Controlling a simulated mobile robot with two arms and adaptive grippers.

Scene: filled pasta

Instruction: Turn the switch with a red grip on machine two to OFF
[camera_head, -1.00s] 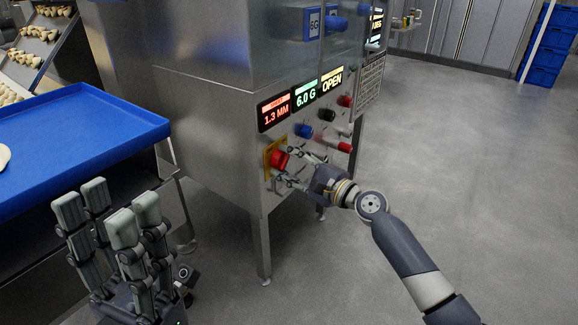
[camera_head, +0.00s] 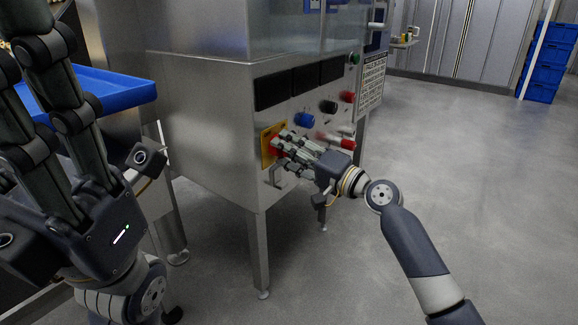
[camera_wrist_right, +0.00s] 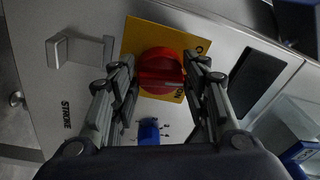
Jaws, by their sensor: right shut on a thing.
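The red-grip switch (camera_head: 271,152) sits on a yellow plate (camera_head: 265,134) on the front of the steel machine (camera_head: 205,130). My right gripper (camera_head: 281,146) is at the switch, its fingers covering much of it in the head view. In the right wrist view, the red grip (camera_wrist_right: 161,72) lies between the fingertips of my right gripper (camera_wrist_right: 160,76), shut on it. The word ON is partly visible on the yellow plate (camera_wrist_right: 137,38); the other label is mostly hidden. My left gripper (camera_head: 50,110) is empty at the left, its fingers spread and partly cut off.
Three dark displays (camera_head: 297,82) are above the switch. A blue knob (camera_head: 304,119), a black knob (camera_head: 328,106) and other red controls are nearby. A blue tray (camera_head: 100,88) is at the left. Floor to the right is clear; blue crates (camera_head: 545,70) stand far back.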

